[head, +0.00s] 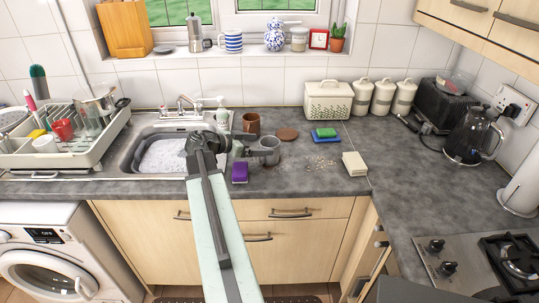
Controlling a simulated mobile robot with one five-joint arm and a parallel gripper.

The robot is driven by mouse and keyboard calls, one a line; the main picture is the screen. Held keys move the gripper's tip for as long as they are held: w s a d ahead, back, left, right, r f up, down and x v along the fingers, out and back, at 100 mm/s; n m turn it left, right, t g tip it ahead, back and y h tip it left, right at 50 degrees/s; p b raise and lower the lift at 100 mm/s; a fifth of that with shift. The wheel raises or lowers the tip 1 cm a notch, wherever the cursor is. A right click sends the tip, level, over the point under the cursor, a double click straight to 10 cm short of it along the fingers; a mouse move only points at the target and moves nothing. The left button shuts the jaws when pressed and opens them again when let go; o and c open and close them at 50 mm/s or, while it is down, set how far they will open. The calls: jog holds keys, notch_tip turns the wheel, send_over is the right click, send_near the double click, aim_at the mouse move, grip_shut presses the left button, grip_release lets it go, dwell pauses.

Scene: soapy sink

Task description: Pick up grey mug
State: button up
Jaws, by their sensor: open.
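The grey mug (270,155) stands upright on the dark worktop, just right of the sink. My gripper (252,146) is at the end of my arm, which reaches over the sink's front right corner. It points right and its tips are close to the mug's left side. The jaws are open; the view is too small to tell whether they touch the mug or sit around part of it. The mug's left side is partly hidden by the gripper.
A brown mug (251,124) stands just behind, with a soap bottle (222,112) to its left. A purple sponge box (240,173) lies in front. The soapy sink (160,155) is to the left. Sponges (325,136) and a cream block (354,164) lie to the right.

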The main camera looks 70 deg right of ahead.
aim_at(276, 144)
jog(key=b+x, duration=0.2)
jog(key=x, duration=0.3)
jog(key=c, duration=1.8)
